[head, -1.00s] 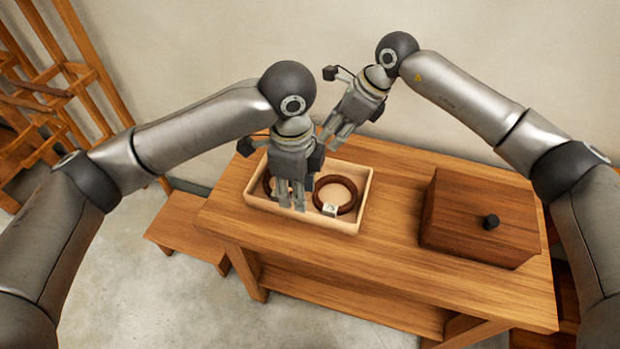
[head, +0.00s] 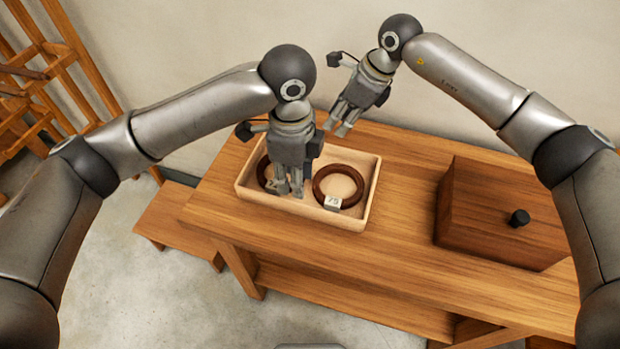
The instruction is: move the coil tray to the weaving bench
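The coil tray (head: 300,209), a shallow pale wooden tray, rests on a wooden table (head: 400,180). It holds two dark brown rings; the right ring (head: 359,188) bears a small white tag, and the left one is partly hidden by my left gripper. My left gripper (head: 290,192) points down over the tray's left half, its fingers slightly apart. Whether it touches the tray is unclear. My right gripper (head: 337,130) is open and empty near the tray's back edge. I cannot tell which piece of furniture is the weaving bench.
A dark wooden box (head: 490,215) with a black knob stands on the table's right part. A low wooden bench (head: 172,222) stands left of the table. A slatted wooden frame (head: 50,75) is at far left. Bare floor lies in front; a wall stands behind.

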